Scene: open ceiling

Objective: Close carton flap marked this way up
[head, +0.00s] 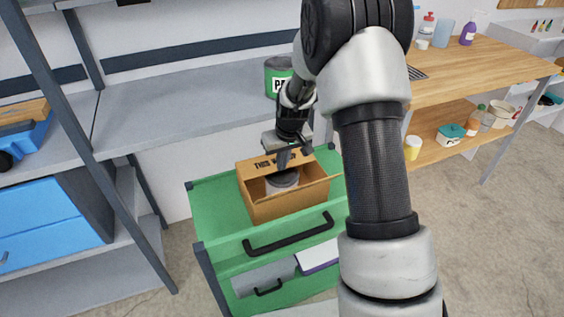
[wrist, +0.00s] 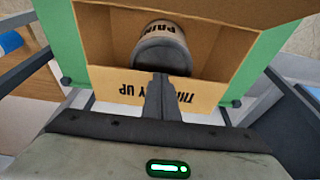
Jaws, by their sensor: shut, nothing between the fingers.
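An open cardboard carton (head: 275,210) stands on the green cabinet top. Its back flap (head: 258,164), with black lettering, stands raised at the far side; in the wrist view the flap (wrist: 109,87) shows part of the words "THIS WAY UP". A can (head: 283,181) is inside the carton; its printed label shows in the wrist view (wrist: 165,30). The front flap (head: 310,192) slants outward. My gripper (head: 283,158) is shut and empty, pointing down at the marked flap. In the wrist view its fingers (wrist: 162,80) cover the middle of the lettering; I cannot tell whether they touch it.
The green cabinet (head: 215,205) has a raised rim and a black handle (head: 290,233). A green paint can (head: 275,75) stands on the grey shelf behind. A blue box (head: 45,225) is at the left. A wooden table (head: 465,65) is at the right.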

